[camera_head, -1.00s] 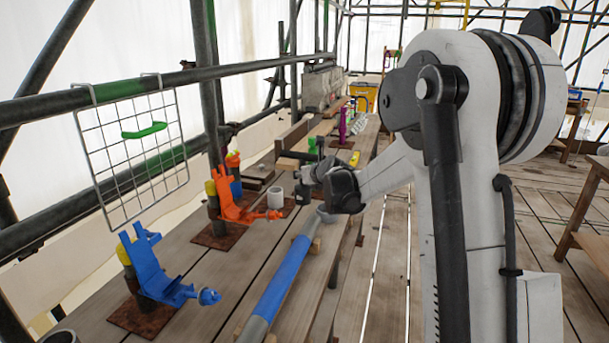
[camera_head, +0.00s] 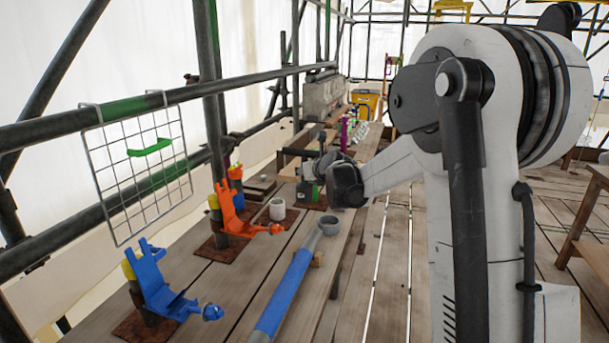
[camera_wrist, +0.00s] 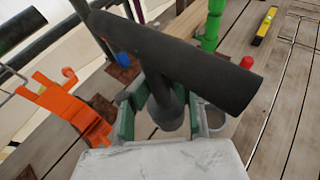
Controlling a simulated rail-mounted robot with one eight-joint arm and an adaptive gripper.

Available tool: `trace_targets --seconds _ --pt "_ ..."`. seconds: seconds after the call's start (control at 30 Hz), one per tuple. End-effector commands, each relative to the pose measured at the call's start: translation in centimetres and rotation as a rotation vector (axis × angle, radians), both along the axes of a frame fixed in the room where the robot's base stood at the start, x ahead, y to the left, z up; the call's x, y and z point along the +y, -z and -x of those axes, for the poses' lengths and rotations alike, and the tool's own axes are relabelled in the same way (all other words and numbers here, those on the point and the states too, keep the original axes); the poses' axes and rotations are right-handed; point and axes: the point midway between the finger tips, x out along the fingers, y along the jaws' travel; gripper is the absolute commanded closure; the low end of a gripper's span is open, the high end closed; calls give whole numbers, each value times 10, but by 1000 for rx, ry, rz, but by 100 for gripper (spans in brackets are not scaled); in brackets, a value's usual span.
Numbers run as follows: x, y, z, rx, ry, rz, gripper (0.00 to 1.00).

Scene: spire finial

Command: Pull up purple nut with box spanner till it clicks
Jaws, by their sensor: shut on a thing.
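My gripper (camera_wrist: 165,112) is shut on a dark T-shaped tool, seemingly the box spanner (camera_wrist: 185,62). Its thick round crossbar lies across the wrist view, and its stem runs down between the green-padded fingers to a wider end. The tool's lower end is partly hidden by the fingers. In the head view my gripper (camera_head: 318,168) is above the bench, beyond the blue-banded pole. A purple fixture (camera_head: 345,133) stands farther down the bench, apart from my gripper. It is too small to make out a nut on it.
Blue (camera_head: 165,285) and orange (camera_head: 233,212) fixtures stand at left on rusty plates. A green post (camera_wrist: 212,28) stands beyond my gripper. The blue-banded pole (camera_head: 287,287) with a grey cup-shaped end (camera_head: 328,225) lies along the bench. A yellow level (camera_wrist: 265,25) lies farther off.

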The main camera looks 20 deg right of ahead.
Motion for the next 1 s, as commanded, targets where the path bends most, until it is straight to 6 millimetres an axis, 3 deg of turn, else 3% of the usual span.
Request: trace_targets --seconds 1.0 --pt "0 -104 0 -1 0 0 100"
